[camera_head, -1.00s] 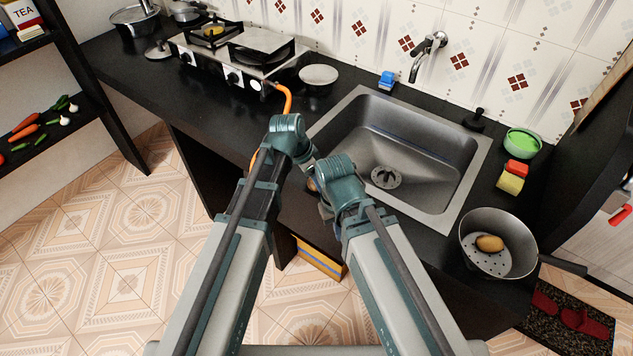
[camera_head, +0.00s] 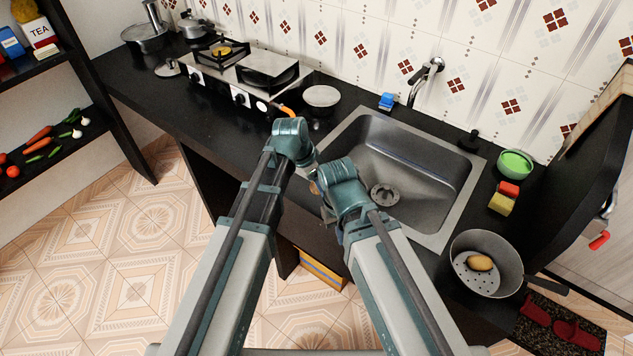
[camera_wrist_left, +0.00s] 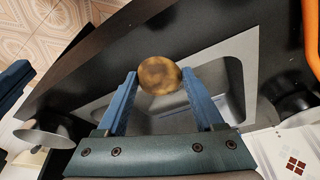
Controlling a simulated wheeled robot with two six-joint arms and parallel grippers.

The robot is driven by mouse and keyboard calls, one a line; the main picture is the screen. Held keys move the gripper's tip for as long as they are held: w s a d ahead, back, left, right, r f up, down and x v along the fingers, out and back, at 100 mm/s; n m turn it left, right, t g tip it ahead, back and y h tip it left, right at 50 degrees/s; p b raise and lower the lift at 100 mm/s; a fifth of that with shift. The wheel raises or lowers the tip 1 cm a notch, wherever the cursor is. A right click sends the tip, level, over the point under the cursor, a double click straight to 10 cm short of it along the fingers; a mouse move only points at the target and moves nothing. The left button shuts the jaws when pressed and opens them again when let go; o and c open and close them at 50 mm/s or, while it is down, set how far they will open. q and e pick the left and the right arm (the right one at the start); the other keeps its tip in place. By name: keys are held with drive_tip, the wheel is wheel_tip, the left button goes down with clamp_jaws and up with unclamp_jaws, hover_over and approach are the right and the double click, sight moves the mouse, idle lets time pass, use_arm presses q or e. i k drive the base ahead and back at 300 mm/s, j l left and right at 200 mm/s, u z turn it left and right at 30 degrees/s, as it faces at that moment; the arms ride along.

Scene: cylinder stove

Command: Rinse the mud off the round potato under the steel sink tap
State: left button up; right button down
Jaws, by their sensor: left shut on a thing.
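The round potato (camera_wrist_left: 160,75), brown with darker muddy patches, sits between the blue fingers of my left gripper (camera_wrist_left: 158,87) in the left wrist view. The gripper is shut on it. The steel sink (camera_head: 408,160) is in front of my arms in the head view, its basin empty with a round drain. The sink tap (camera_head: 426,72) comes out of the tiled wall behind the basin. In the wrist view the sink rim (camera_wrist_left: 240,60) lies beyond the potato. My right arm's links show in the head view, but its gripper fingers are hidden.
A green bowl (camera_head: 514,163), sponges (camera_head: 502,200) and a blue item (camera_head: 386,101) are around the sink. A stove (camera_head: 240,80) stands at left.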

sight(426, 67)
drive_tip(key=i, duration=0.85)
drive_tip(key=z, duration=1.2)
drive_tip(key=i+l, duration=0.05)
